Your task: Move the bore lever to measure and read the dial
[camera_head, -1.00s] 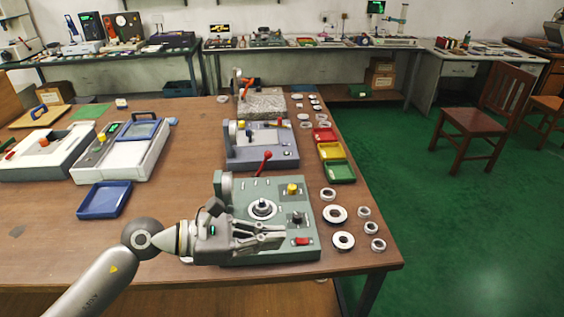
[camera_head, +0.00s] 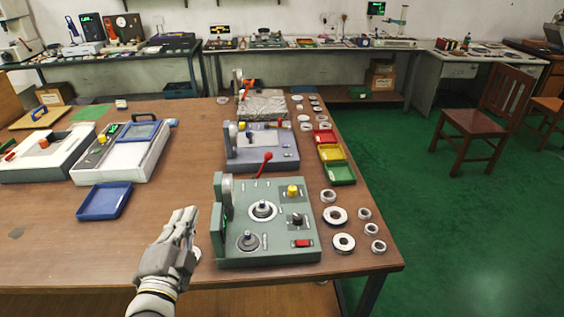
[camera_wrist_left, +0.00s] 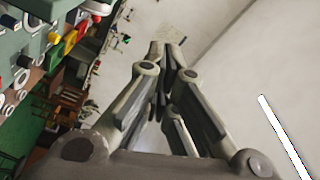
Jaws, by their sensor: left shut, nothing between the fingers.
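The green gauge machine (camera_head: 277,230) stands at the front right of the table. A lever with a red ball knob (camera_head: 267,156) leans up to the right at its back edge. A round grey dial housing (camera_head: 223,187) stands at its back left corner; its face cannot be read. Two round posts, the centre one (camera_head: 263,209) and the front left one (camera_head: 249,240), rise from the top. My left gripper (camera_head: 190,212) is shut and empty, left of the machine and apart from it. In the left wrist view its fingertips (camera_wrist_left: 167,45) meet. My right gripper is out of view.
Several metal rings, one of them here (camera_head: 343,242), lie right of the machine by the table edge. A yellow knob (camera_head: 292,190), a black knob (camera_head: 297,218) and a red switch (camera_head: 302,243) sit on the machine. A blue tray (camera_head: 104,200) lies left. Table between is clear.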

